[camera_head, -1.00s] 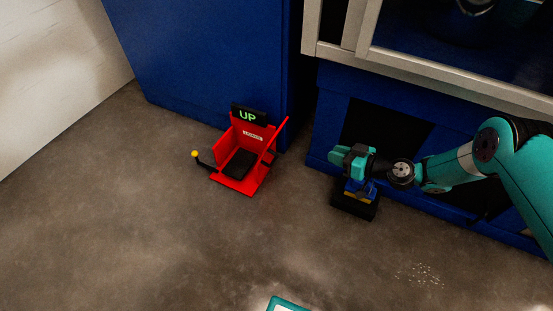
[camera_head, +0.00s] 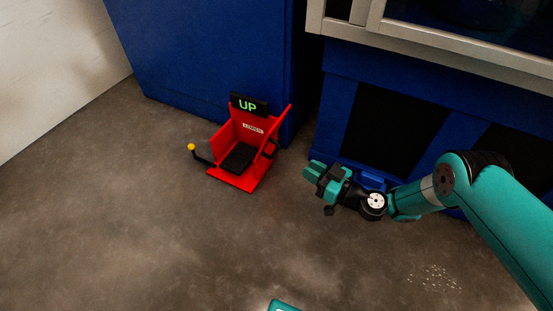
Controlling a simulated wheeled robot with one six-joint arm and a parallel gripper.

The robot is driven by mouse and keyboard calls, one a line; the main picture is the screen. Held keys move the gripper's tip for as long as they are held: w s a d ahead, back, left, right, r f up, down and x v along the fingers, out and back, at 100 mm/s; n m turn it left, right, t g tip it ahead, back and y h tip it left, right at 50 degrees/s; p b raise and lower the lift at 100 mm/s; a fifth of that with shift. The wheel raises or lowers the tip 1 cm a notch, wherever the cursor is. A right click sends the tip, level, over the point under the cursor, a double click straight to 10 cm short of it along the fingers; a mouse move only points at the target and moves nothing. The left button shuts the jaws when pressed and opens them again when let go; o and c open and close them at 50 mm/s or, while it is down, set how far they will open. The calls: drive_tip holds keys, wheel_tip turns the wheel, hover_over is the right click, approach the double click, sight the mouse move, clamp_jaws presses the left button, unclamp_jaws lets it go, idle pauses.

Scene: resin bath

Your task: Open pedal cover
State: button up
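The red pedal housing (camera_head: 247,150) stands on the floor at centre left, labelled LOWER/UP-style on a small white plate too small to read surely. A black pedal (camera_head: 239,158) shows inside it. A black sign (camera_head: 249,104) on top reads "UP" in green. A lever with a yellow ball knob (camera_head: 191,147) sticks out at its left side. My gripper (camera_head: 312,171) is to the right of the housing, apart from it, its teal fingers pointing left. Nothing is seen held in it; whether the fingers are apart is unclear.
A blue cabinet (camera_head: 205,60) stands behind the pedal housing. A blue base with dark openings (camera_head: 395,130) and a metal-framed tank (camera_head: 450,55) are at the right. A small blue object (camera_head: 372,180) shows behind my wrist. The floor (camera_head: 200,240) in front is clear.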

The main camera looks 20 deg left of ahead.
sight(276, 150)
drive_tip(key=b+x, duration=0.7)
drive_tip(key=x, duration=0.4)
drive_tip(key=shift+a+f, duration=0.1)
drive_tip(key=shift+a, duration=0.3)
drive_tip(key=shift+w+a+b, duration=0.2)
drive_tip(key=shift+a+b, duration=0.2)
